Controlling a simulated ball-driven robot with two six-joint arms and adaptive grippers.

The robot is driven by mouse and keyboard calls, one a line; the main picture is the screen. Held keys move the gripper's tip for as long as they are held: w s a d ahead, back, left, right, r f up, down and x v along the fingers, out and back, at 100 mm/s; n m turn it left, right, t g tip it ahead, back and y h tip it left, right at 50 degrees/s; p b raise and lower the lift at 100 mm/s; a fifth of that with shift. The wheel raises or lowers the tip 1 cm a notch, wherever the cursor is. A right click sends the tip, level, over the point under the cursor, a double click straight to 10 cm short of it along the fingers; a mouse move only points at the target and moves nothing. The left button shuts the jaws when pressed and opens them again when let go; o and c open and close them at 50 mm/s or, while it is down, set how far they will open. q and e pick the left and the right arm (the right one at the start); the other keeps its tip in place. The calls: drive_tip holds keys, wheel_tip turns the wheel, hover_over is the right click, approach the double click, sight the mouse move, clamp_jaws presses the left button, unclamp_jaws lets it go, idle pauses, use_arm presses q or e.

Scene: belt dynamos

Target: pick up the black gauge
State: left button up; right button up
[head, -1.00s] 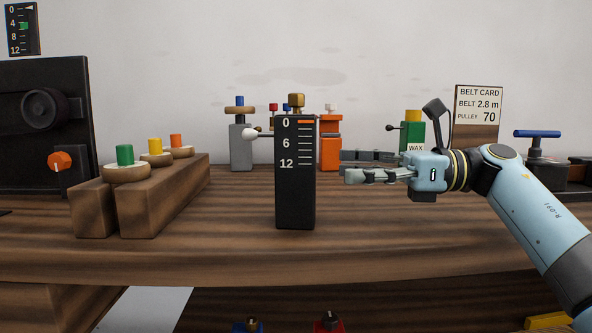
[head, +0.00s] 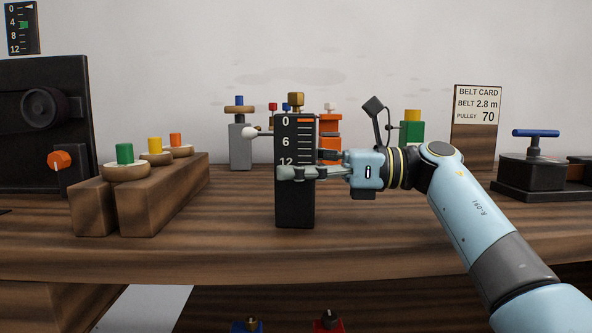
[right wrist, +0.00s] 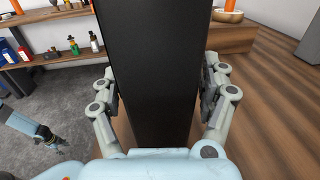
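The black gauge (head: 294,205) is a tall upright block with a white 0, 6, 12 scale and an orange mark near its top. It stands on the wooden bench in the middle of the head view. My right gripper (head: 297,163) is around it at mid height, one finger in front and the other behind. In the right wrist view the gauge (right wrist: 155,70) fills the space between the open fingers, with little room on either side; contact is unclear. My left gripper (right wrist: 52,140) shows small at the left of the right wrist view, its fingers unclear.
A wooden block (head: 165,197) with coloured pegs stands left of the gauge. A grey post (head: 240,148), an orange block (head: 330,150) and a green block (head: 412,131) stand behind. The bench front (head: 230,250) is clear.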

sight(296, 138)
drive_tip(key=c, duration=1.5)
drive_tip(key=shift+r, duration=0.15)
wheel_tip(296, 138, up, 4)
drive_tip(key=shift+p, duration=0.45)
use_arm(q)
drive_tip(key=shift+s+d+r+p, duration=0.5)
drive_tip(key=shift+s+r+p, duration=0.15)
drive_tip(key=shift+r+p, duration=0.15)
use_arm(e)
drive_tip(key=s+d+r, duration=0.6)
drive_tip(key=d, duration=0.3)
drive_tip(key=shift+s+d+r, duration=0.25)
drive_tip(key=shift+d+r, duration=0.1)
drive_tip(key=shift+r, duration=0.05)
